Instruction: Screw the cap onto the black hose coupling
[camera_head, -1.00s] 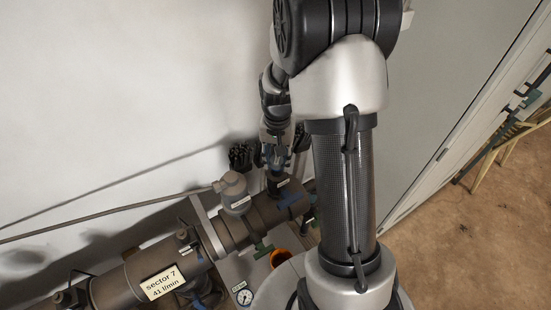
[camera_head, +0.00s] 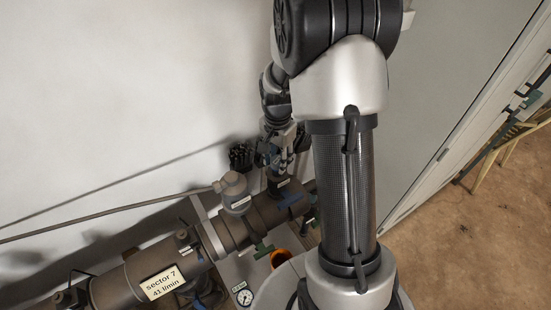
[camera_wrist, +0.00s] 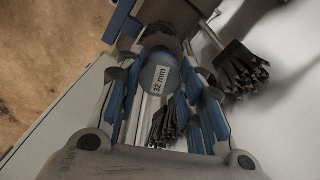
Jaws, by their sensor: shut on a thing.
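My gripper (camera_wrist: 160,72) is shut on a round blue-grey cap (camera_wrist: 150,82) with a white "32 mm" label, between its blue-padded fingers. In the wrist view, the dark round coupling (camera_wrist: 172,14) is just beyond the cap, partly hidden by it. I cannot tell whether cap and coupling touch. In the head view, my gripper (camera_head: 274,164) points down right above the black coupling (camera_head: 281,185), which stands on the brown pipe. The cap is too small and covered to make out there.
A grey capped fitting (camera_head: 233,187) stands left of the coupling.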

